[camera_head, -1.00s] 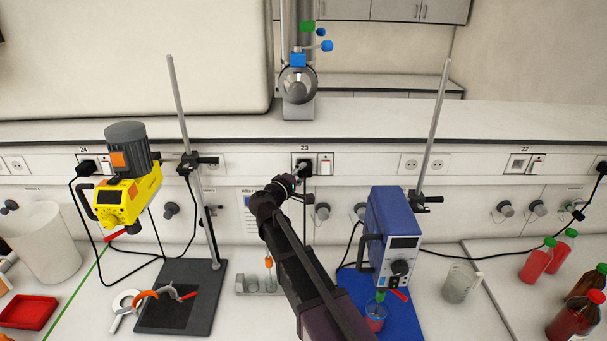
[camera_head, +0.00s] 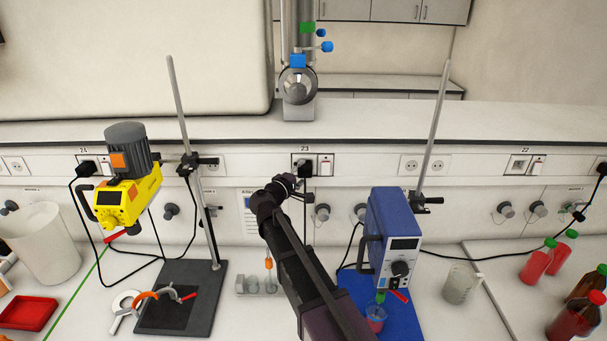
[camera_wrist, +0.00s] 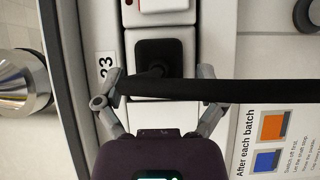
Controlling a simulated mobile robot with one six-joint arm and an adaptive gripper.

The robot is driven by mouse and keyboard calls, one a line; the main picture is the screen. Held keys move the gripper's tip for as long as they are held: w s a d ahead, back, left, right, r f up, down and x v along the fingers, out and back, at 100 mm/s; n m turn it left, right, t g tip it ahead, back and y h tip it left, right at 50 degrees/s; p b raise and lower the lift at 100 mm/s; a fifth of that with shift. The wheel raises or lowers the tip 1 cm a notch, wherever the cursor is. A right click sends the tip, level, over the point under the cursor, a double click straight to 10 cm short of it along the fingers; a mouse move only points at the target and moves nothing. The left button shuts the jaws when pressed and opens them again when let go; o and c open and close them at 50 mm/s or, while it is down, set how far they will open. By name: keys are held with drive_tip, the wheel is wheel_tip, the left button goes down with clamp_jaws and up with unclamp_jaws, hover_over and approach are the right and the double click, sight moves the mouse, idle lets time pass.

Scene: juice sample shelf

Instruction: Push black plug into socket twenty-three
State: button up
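The black plug (camera_head: 305,167) sits at socket twenty-three (camera_head: 299,158) on the wall strip. In the wrist view the plug (camera_wrist: 160,58) lies squarely over the socket plate (camera_wrist: 131,46), beside the label 23. How deep it sits cannot be told. Its black cable (camera_wrist: 240,89) runs across to the right in front of my fingers. My gripper (camera_wrist: 160,74) is open, one finger on either side of the plug with gaps between, and it holds nothing. In the head view my gripper (camera_head: 292,182) is just below and in front of the plug.
A white switch (camera_head: 326,167) is right of the plug. A yellow stirrer (camera_head: 125,197) on a stand is at left. A blue device (camera_head: 393,235) with a rod stands close to my arm at right. Red bottles (camera_head: 537,262) are farther right.

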drive_tip(key=shift+s, duration=0.15)
drive_tip(key=shift+s+a, duration=0.3)
drive_tip(key=shift+s, duration=0.2)
drive_tip(key=v, duration=1.1)
drive_tip(key=shift+w, duration=0.1)
